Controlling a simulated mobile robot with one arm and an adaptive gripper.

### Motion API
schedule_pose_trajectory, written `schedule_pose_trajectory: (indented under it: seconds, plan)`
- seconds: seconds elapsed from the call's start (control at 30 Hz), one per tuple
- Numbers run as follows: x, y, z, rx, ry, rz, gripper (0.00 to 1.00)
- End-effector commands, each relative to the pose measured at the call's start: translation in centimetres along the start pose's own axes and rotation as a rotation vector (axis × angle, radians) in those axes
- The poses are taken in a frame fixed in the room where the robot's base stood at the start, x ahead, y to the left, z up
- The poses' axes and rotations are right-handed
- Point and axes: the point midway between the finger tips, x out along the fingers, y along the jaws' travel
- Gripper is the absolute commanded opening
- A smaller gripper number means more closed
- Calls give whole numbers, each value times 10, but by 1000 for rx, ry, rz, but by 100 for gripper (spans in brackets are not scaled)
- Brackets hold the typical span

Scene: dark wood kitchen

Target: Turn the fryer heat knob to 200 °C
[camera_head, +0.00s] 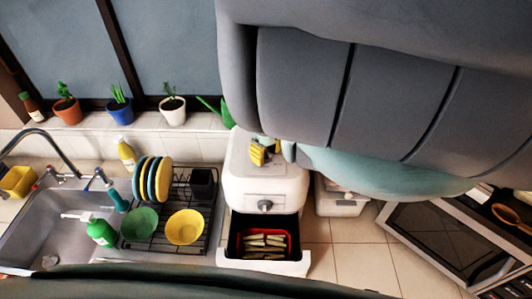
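The white fryer (238,186) stands on the tiled counter in the middle of the head view. Its round grey heat knob (265,205) is on the front face, above the drawer. The knob's setting is too small to read. The fryer drawer (229,268) is pulled out and holds pale fries (265,243) in a red-rimmed basket. My gripper (259,153), with yellow parts showing, is over the fryer's top, behind and above the knob and apart from it. My arm hides much of the gripper, so its finger opening is unclear.
A dish rack (208,212) with plates and bowls stands left of the fryer, beside the sink (50,222). A white container (340,206) is to the right, then a microwave-like appliance (440,240). Bare counter lies right of the drawer. Potted plants line the sill.

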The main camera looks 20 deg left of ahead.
Motion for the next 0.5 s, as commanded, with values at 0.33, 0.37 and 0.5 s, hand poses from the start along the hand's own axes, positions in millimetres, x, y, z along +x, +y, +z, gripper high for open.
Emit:
schedule_pose_trajectory:
  seconds: [0.33,0.37,0.5]
  plan:
    - [-4,-1,1,-2,-4,-2,37]
    - [-7,-1,1,-2,-4,-2,37]
    - [-20,-1,1,-2,-4,-2,37]
